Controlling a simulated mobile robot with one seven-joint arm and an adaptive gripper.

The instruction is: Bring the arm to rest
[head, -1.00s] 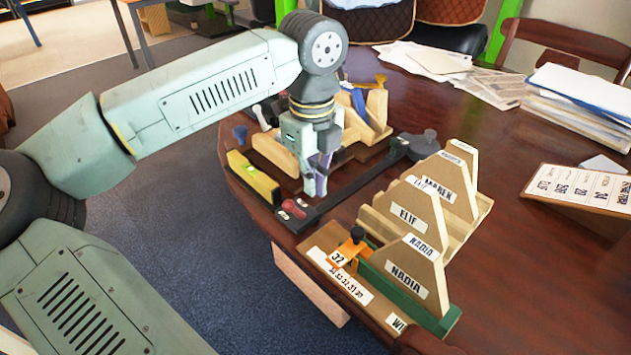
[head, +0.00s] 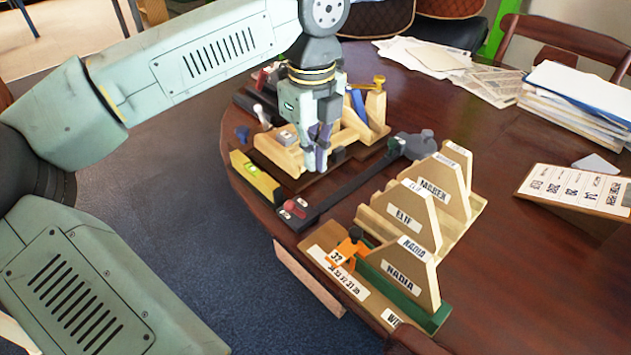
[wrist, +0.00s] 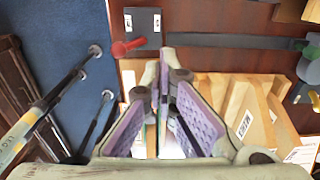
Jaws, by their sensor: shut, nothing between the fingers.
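I cannot tell the exact height of the fingertips above the fixture.
Wooden templates labelled ELIF (head: 405,216) and NADIA (head: 402,273) stand at the front right. An orange clamp (head: 348,248) sits beside them. A dark bar with a red handle (head: 294,207) lies between. Papers (head: 430,62) and a printed card (head: 575,190) lie farther right.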

